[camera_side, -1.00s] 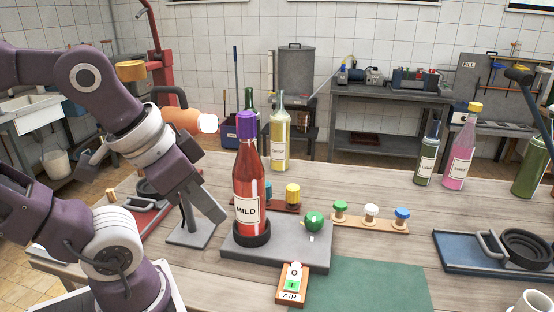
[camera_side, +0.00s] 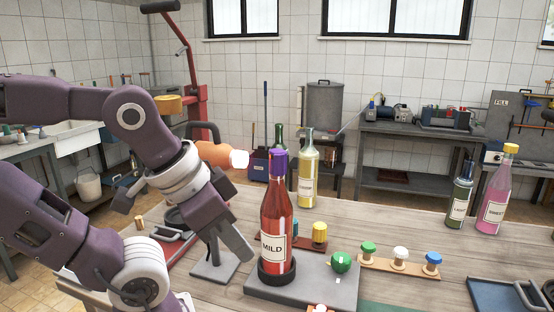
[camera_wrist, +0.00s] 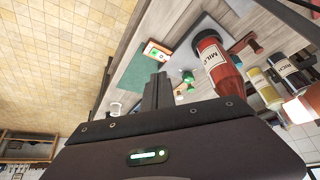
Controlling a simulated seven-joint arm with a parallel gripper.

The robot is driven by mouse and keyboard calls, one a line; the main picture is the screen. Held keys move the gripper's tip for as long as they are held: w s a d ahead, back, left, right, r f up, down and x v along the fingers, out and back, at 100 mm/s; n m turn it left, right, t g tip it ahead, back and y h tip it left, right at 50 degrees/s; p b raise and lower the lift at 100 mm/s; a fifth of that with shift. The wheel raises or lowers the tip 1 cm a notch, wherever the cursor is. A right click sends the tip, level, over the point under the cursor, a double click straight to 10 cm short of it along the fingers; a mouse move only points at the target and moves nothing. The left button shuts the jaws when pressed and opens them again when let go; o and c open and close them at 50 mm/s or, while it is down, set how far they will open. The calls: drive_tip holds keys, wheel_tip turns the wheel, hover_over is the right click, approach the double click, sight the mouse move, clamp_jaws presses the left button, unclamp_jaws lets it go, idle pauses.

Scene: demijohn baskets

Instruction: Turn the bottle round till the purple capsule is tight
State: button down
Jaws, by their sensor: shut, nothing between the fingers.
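The red bottle labelled MILD (camera_side: 276,217) stands upright in a black round holder (camera_side: 277,273) on a grey base plate (camera_side: 318,290). Its purple capsule (camera_side: 278,166) covers the neck top; how tightly it fits I cannot tell. My gripper (camera_side: 241,249) is shut and empty, pointing down just left of the bottle's lower part, apparently apart from it. In the wrist view my fingers (camera_wrist: 158,92) are together, with the bottle (camera_wrist: 214,62) to their right; its capsule is not clear there. An orange tool with a white nozzle (camera_side: 217,156) points right toward the capsule.
A green knob (camera_side: 341,262) sits on the plate right of the bottle. Behind are a yellow bottle (camera_side: 308,172) and a yellow-topped stopper (camera_side: 320,234). A rack (camera_side: 399,266) holds green, white and blue stoppers. An AIR switch box (camera_wrist: 156,51) shows in the wrist view.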

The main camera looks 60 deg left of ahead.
sight(342, 257)
idle(0.3)
